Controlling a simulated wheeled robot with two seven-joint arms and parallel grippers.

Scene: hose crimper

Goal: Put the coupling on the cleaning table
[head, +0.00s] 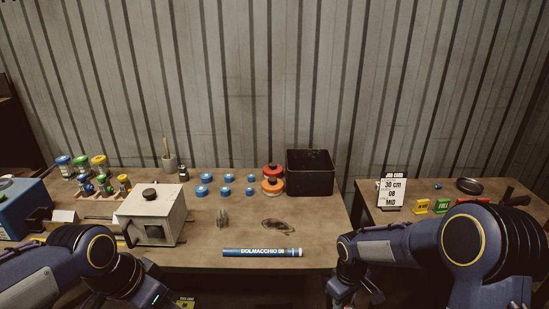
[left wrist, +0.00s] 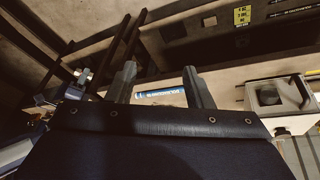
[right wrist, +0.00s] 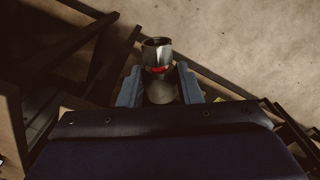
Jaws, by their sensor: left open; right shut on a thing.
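My right gripper (right wrist: 159,74) is shut on the coupling (right wrist: 157,52), a shiny metal cylinder with an open top and a red band; its lower part sits between the fingers. In the head view the coupling is hidden and my right wrist (head: 349,280) is at the front edge of the main table, near the gap between tables. My left gripper (left wrist: 163,82) is open and empty, low at the front left of the main table. No table is marked as the cleaning table; a second table (head: 390,222) stands at the right.
The right table bears a job card (head: 392,189), small coloured signs (head: 443,206) and a dark dish (head: 469,185).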

